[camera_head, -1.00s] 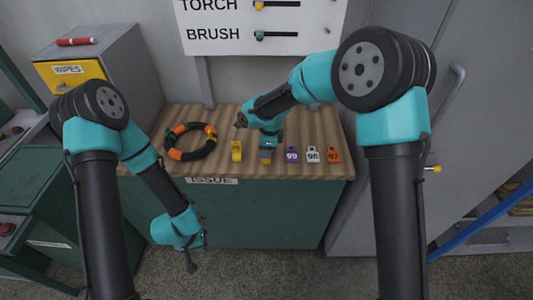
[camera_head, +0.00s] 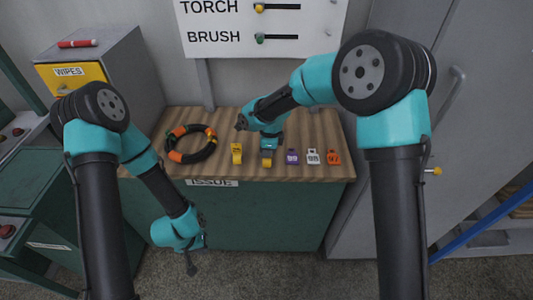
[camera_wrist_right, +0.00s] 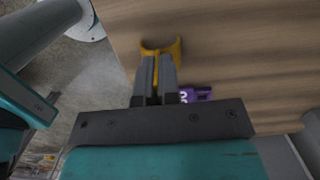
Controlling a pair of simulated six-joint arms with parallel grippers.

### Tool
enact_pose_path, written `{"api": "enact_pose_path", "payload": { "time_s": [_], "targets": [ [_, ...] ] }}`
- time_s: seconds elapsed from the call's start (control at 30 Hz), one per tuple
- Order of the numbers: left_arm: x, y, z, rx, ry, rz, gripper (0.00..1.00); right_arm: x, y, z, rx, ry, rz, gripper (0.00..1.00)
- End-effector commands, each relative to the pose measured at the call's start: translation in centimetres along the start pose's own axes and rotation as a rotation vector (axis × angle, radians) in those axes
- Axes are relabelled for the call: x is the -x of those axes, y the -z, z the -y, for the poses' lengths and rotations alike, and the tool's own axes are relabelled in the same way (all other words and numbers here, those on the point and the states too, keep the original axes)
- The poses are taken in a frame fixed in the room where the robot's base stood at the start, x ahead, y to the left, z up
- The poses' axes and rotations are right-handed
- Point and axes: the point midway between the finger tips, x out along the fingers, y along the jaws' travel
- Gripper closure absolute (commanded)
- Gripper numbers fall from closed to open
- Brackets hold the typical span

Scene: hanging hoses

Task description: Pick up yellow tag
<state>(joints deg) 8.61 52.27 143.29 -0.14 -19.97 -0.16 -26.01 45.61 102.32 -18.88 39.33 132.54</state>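One yellow tag (camera_head: 237,153) stands on the wooden bench. Another yellow piece, seemingly a yellow tag (camera_head: 267,162), is at my right gripper (camera_head: 267,153), at the bench's front edge. In the right wrist view the fingers of this gripper (camera_wrist_right: 157,80) are close together, with yellow between them and the curved yellow top (camera_wrist_right: 162,46) spreading beyond their tips. I cannot tell if it is clear of the bench. My left gripper (camera_head: 191,262) hangs low in front of the green cabinet, away from the tags; its fingers are too small to read.
To the right stand a purple tag (camera_head: 292,157), a white tag (camera_head: 313,157) and an orange tag (camera_head: 333,157). The purple tag is beside the right fingers in the wrist view (camera_wrist_right: 195,94). A black hose ring with coloured bands (camera_head: 191,144) lies at the bench's left.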

Motion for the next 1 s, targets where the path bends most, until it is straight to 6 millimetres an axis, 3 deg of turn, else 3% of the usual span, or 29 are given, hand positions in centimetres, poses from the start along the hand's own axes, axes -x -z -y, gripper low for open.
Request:
{"api": "enact_pose_path", "payload": {
  "time_s": [0.17,0.47,0.77,1.0],
  "targets": [
    [0.0,0.0,0.0,0.000,0.000,0.000,1.00,0.6,-0.1,0.0,0.000,0.001,0.000,1.00],
    [0.0,0.0,0.0,0.000,0.000,0.000,1.00,3.7,-0.5,0.1,-0.001,0.003,0.001,1.00],
    [0.0,0.0,0.0,0.000,0.000,0.000,1.00,4.0,-0.4,-4.5,0.003,-0.001,-0.001,1.00],
    [0.0,0.0,0.0,0.000,0.000,0.000,1.00,4.5,-0.3,-10.3,0.004,0.000,0.000,1.00]
  ]
}}
